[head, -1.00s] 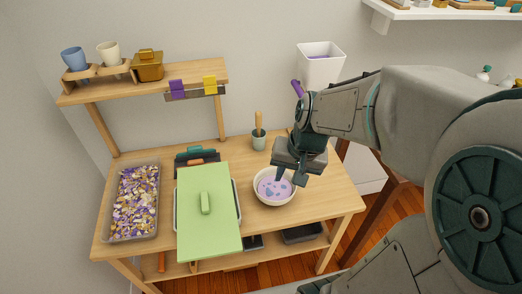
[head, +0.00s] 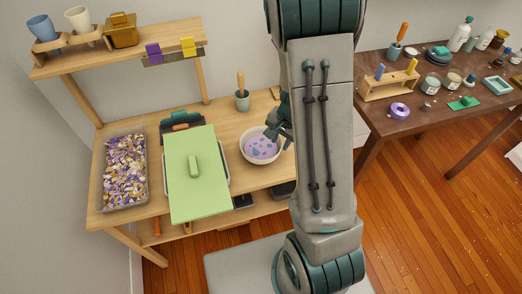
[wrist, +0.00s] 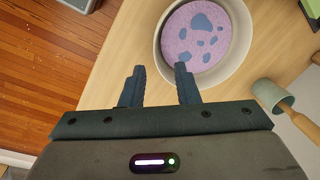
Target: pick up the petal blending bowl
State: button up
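The petal blending bowl (head: 262,162) is a cream round bowl holding a lilac mix with blue-grey patches. It stands on the wooden bench to the right of the green lid in the head view. In the wrist view the bowl (wrist: 243,45) is at the top right, cut off by the frame's edge. My gripper (wrist: 160,68) is open with nothing between its fingers. Its right fingertip appears at the bowl's near rim; I cannot tell whether it touches. In the head view my gripper (head: 279,128) is at the bowl's right side, partly hidden by my arm.
A green lidded tray (head: 190,200) and a petal-filled clear bin (head: 103,200) stand left of the bowl. A grey-green pot with a wooden-handled tool (head: 242,101) stands behind it. A shelf with cups is at back left. A dark table (head: 385,125) holds several items at right.

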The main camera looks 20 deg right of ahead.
aim_at(277, 152)
jog(key=shift+w+a+f+b, duration=0.1)
jog(key=shift+w+f+b, duration=0.05)
jog(key=shift+f, duration=1)
jog(key=shift+w+a+f+b, duration=0.1)
jog(key=shift+a+f+b, duration=0.05)
jog(key=shift+f, duration=1)
jog(key=shift+w+a+f+b, duration=0.1)
jog(key=shift+w+f+b, duration=0.05)
jog(key=shift+f, duration=1)
grip_shut()
